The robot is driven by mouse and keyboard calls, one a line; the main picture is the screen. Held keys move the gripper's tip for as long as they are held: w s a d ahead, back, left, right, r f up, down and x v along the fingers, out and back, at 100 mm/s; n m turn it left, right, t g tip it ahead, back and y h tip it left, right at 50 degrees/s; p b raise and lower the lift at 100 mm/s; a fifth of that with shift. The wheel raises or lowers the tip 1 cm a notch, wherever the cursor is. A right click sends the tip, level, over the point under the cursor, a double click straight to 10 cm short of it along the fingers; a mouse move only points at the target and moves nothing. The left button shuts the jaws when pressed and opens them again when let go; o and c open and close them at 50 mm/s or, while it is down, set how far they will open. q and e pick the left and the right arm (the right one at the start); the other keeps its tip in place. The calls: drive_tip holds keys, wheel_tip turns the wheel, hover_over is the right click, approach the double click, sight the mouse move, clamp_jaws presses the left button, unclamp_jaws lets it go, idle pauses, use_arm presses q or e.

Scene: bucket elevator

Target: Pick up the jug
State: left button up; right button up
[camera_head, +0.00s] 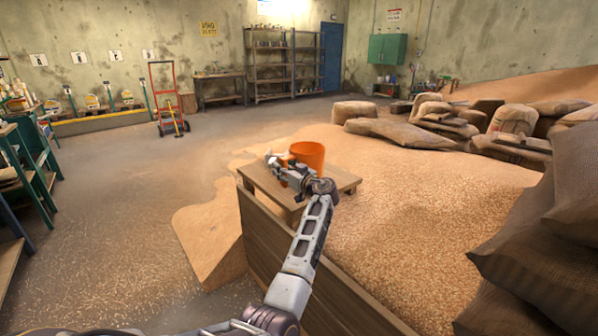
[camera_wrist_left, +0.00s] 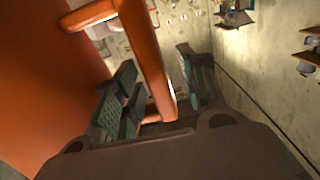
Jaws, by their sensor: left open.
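The orange jug (camera_head: 308,153) stands upright on a small wooden table (camera_head: 338,181) in the head view. My left gripper (camera_head: 270,160) is at the jug's near left side, partly in front of it. In the left wrist view the jug's orange wall (camera_wrist_left: 45,75) fills the left side, and its handle (camera_wrist_left: 150,60) runs down between the two fingers of my left gripper (camera_wrist_left: 155,100). The fingers are open, one on each side of the handle. Whether either finger touches it I cannot tell. My right gripper is not in view.
A wooden board wall (camera_head: 290,260) runs from the table towards me, with heaped grain (camera_head: 430,210) to its right. Stuffed sacks (camera_head: 540,240) stand at the right edge. A red hand truck (camera_head: 165,95) stands farther back. The floor at left is open.

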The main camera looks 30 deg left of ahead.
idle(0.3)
use_arm(q)
clamp_jaws()
drive_tip(key=shift+r, duration=0.15)
